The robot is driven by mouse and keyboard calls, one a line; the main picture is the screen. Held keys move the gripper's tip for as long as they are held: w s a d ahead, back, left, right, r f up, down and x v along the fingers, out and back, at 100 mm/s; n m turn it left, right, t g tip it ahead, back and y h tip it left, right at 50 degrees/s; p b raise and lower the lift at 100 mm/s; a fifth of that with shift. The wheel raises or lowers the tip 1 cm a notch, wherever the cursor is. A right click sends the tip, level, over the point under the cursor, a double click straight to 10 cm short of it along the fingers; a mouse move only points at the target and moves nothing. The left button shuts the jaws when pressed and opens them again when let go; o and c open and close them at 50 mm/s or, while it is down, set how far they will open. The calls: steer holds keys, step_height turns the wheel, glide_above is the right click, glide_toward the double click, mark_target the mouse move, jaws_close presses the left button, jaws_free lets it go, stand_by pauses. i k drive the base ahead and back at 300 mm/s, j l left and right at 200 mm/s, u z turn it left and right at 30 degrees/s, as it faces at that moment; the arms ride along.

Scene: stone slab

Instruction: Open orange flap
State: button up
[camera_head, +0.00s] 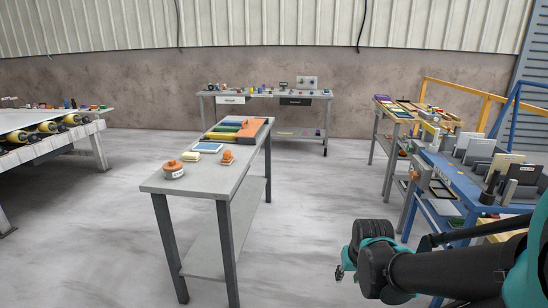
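An orange flat panel (252,129), which looks like the orange flap, is at the far end of the grey table (190,187) in the middle. It lies beside green and yellow strips (224,129). It is too small to tell whether it is closed or raised. My gripper (343,272) is at the lower right, in front of the grey table and to the right of it, well apart from the panel. The gripper is small and partly hidden by my dark wrist, so its opening is unclear.
On the grey table are an orange-topped jar (173,170), a blue-framed tablet (208,147), a pale yellow block (191,157) and a small orange object (227,157). A cluttered blue bench (462,183) stands right. Floor between the grey table and right benches is clear.

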mark_target(252, 127)
steer(key=i+u, duration=0.15)
steer(key=i, duration=0.3)
steer(key=i+l+u, duration=0.15)
steer(key=i, duration=0.3)
steer(key=i+l+u, duration=0.2)
steer(key=i, duration=0.25)
steer(key=i+l+u, duration=0.15)
steer(key=i, duration=0.3)
steer(key=i+l+u, duration=0.15)
steer(key=i+l, duration=0.15)
steer(key=i, duration=0.1)
